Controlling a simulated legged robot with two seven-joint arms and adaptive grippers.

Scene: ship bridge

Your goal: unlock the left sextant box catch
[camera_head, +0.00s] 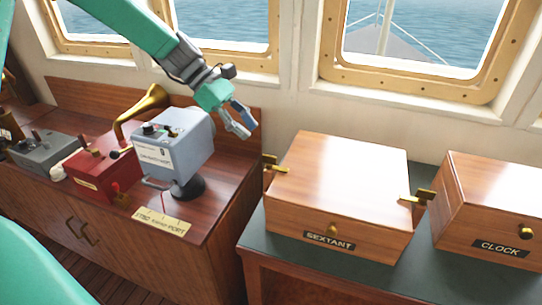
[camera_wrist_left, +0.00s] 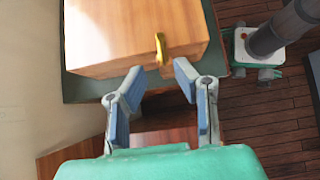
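The wooden sextant box (camera_head: 345,165) stands on a dark green top, with a SEXTANT plate on its front and its lid down. Its left catch (camera_head: 275,168) is brass and sits at the upper left edge; I cannot tell its exact setting. A right catch (camera_head: 414,198) is on the opposite side. My left gripper (camera_head: 246,121) is open and empty, above and left of the box, apart from the catch. In the left wrist view the brass catch (camera_wrist_left: 160,48) on the box (camera_wrist_left: 120,30) lies just beyond the open fingertips (camera_wrist_left: 159,73). My right gripper is not seen.
A CLOCK box (camera_head: 492,205) stands close to the right. On the left console are a grey instrument (camera_head: 172,145), a brass horn (camera_head: 140,108) and a red box (camera_head: 98,170). A wall with windows (camera_head: 425,45) runs behind. There is a gap between console and box table.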

